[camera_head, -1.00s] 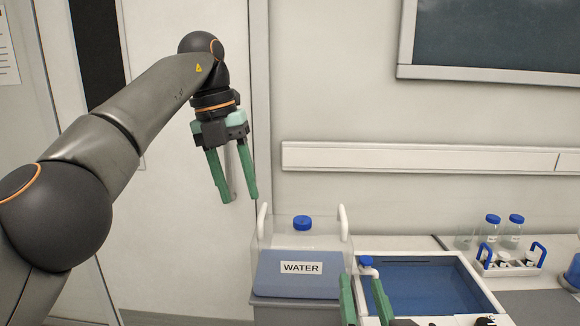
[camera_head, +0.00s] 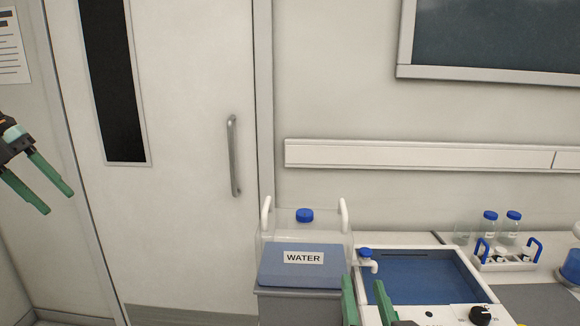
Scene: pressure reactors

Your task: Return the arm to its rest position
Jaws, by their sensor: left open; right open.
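My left gripper (camera_head: 58,200) is at the far left edge of the head view, in front of the wall beside the door. Its two green fingers are apart with nothing between them. The rest of the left arm is out of view. My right gripper (camera_head: 366,300) shows at the bottom edge, with two green fingertips apart and nothing seen between them. It is in front of the blue basin's left front corner. Its body is mostly cut off by the frame.
A clear water container (camera_head: 304,262) with a blue cap stands left of the blue basin (camera_head: 425,285). A white bottle rack (camera_head: 505,261) and blue-capped bottles (camera_head: 489,226) stand at right. A door (camera_head: 190,200) with a metal handle (camera_head: 234,155) is behind. The space before the door is clear.

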